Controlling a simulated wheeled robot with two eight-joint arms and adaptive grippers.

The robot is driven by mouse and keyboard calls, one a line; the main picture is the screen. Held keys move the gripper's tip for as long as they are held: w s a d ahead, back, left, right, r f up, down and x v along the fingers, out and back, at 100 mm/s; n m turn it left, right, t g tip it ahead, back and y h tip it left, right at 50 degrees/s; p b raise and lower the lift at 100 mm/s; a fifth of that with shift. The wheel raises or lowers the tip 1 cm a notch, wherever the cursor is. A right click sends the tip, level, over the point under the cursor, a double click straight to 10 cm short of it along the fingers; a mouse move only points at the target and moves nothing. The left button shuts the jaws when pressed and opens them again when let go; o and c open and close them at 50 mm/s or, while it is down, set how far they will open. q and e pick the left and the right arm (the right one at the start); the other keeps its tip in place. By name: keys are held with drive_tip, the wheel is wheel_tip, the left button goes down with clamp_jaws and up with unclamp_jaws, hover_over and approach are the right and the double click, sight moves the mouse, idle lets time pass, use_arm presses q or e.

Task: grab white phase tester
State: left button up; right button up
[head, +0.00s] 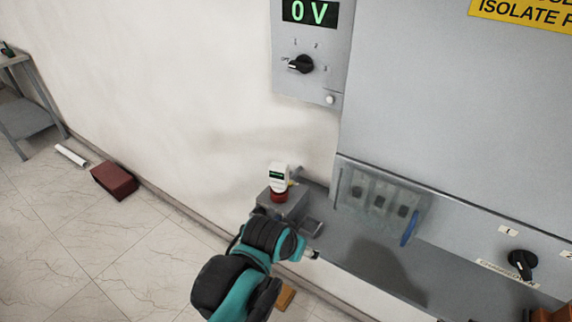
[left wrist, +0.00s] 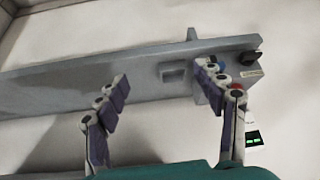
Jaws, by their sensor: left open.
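The white phase tester (head: 279,176) stands upright in the head view, with a small green-lit display and a red base on a grey box (head: 291,205). In the left wrist view the tester (left wrist: 253,134) is at the right, outside the right finger and partly hidden by it; its white body blends with the wall. My left gripper (head: 309,241) is just in front of the box, largely hidden by my wrist. In the left wrist view the left gripper (left wrist: 166,86) has its two fingers wide apart with nothing held between them. My right gripper is not in view.
A grey ledge (head: 365,265) runs right from the box below a large grey cabinet (head: 450,130). A clear cover (head: 378,200) with a blue edge juts out above it. A control panel (head: 310,50) reads 0 V. A dark red box (head: 114,180) lies on the floor.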

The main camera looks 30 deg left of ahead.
sight(277, 168)
use_arm(q)
drive_tip(key=w+a+r+g+p, duration=0.1)
drive_tip(key=w+a+r+p, duration=0.2)
drive_tip(key=w+a+p, duration=0.1)
drive_tip(key=w+a+r+n+g+p, duration=0.1)
drive_tip(key=w+a+r+p, duration=0.3)
drive_tip(key=w+p, duration=0.1)
drive_tip(key=w+a+r+p, duration=0.4)
drive_tip(key=shift+w+a+n+g, duration=0.3)
drive_tip(key=shift+w+a+g, duration=0.05)
drive_tip(key=shift+a+g, duration=0.05)
drive_tip(key=shift+w+a+f, duration=0.1)
drive_tip(key=shift+a+f, duration=0.05)
drive_tip(key=shift+a, duration=0.05)
drive_tip(key=b+x, duration=0.1)
drive_tip(key=x, duration=0.3)
drive_tip(key=b+x, duration=0.1)
drive_tip(key=x, duration=0.3)
drive_tip(key=shift+w+a, duration=0.15)
drive_tip(key=shift+w, duration=0.05)
drive_tip(key=shift+r, duration=0.2)
drive_tip(key=shift+c, duration=0.9)
drive_tip(key=c, duration=1.2)
